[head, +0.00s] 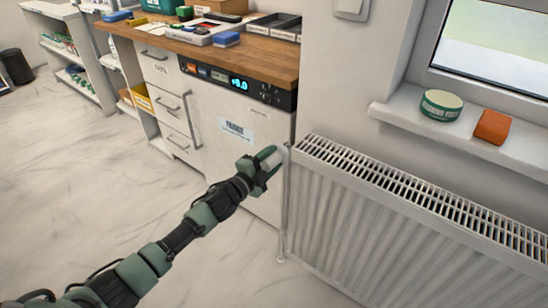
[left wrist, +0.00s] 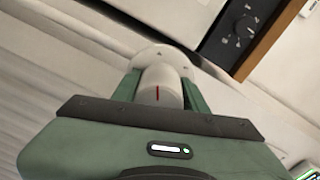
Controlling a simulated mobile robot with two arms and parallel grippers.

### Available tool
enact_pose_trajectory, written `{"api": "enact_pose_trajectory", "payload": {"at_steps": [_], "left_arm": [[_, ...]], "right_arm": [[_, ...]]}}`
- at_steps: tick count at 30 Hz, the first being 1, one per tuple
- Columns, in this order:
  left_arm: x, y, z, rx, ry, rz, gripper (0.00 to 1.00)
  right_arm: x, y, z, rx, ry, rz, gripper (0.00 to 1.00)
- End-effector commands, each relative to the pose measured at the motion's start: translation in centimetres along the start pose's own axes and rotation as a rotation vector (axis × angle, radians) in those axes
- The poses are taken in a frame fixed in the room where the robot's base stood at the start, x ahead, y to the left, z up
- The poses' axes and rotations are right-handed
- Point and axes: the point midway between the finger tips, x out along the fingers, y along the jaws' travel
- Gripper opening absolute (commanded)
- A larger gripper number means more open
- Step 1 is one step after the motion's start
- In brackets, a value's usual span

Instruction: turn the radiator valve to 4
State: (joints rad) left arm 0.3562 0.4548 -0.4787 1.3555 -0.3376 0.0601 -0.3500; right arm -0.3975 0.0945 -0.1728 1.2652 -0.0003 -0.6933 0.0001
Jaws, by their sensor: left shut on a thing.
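The radiator valve (head: 269,154) is a white knob at the upper left corner of the white ribbed radiator (head: 365,222). In the left wrist view the valve's knob (left wrist: 160,88) shows a red line on its side, in front of a pale round collar (left wrist: 161,57) with small dark marks too small to read. My left gripper (head: 263,167) is shut on the knob, with a green finger on either side of it in the left wrist view (left wrist: 160,98). The number the knob is set to cannot be read. My right gripper is not in view.
A windowsill (head: 425,125) holds a green round tin (head: 441,105) and an orange block (head: 492,126). The floor (head: 100,200) at left is clear.

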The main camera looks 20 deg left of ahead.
Motion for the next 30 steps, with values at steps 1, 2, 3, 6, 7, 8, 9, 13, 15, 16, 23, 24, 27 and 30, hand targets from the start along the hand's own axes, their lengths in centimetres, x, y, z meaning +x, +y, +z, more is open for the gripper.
{"api": "enact_pose_trajectory", "payload": {"at_steps": [1,2,3,6,7,8,9,13,15,16,23,24,27,30], "left_arm": [[-0.1,0.2,0.0,0.002,-0.001,0.003,0.02],[-0.1,0.2,0.0,0.003,-0.001,0.003,0.02],[-0.1,0.2,0.0,0.004,-0.001,0.004,0.02],[-0.1,0.2,0.0,0.004,-0.001,0.004,0.02],[-0.1,0.2,0.0,0.004,-0.001,0.004,0.02],[-0.1,0.2,0.0,0.004,-0.001,0.004,0.02],[-0.1,0.2,0.0,0.003,-0.001,0.004,0.02],[-0.1,0.2,0.0,0.003,-0.001,0.004,0.54],[0.0,0.2,0.0,0.003,-0.001,0.003,0.64],[0.0,0.2,0.0,0.003,-0.001,0.003,0.64],[-0.1,0.1,0.0,0.003,0.000,0.001,0.64],[-0.2,0.1,0.0,0.003,-0.001,0.002,0.64],[-1.0,0.1,0.0,0.002,-0.001,0.003,0.64],[-2.6,0.1,0.0,0.003,-0.001,0.004,0.64]], "right_arm": [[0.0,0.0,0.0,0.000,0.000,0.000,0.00],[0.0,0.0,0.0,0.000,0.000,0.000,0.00],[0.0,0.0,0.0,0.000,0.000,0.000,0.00],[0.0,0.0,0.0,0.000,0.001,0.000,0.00],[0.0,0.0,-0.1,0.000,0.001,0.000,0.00],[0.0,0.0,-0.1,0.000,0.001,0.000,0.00],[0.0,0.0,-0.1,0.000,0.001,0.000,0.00],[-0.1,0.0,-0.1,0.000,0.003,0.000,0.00],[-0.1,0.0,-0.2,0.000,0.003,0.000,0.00],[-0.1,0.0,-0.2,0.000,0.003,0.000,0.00],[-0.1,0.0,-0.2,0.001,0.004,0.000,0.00],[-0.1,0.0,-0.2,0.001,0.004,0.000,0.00],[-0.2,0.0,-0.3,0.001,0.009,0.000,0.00],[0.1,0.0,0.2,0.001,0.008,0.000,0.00]]}}
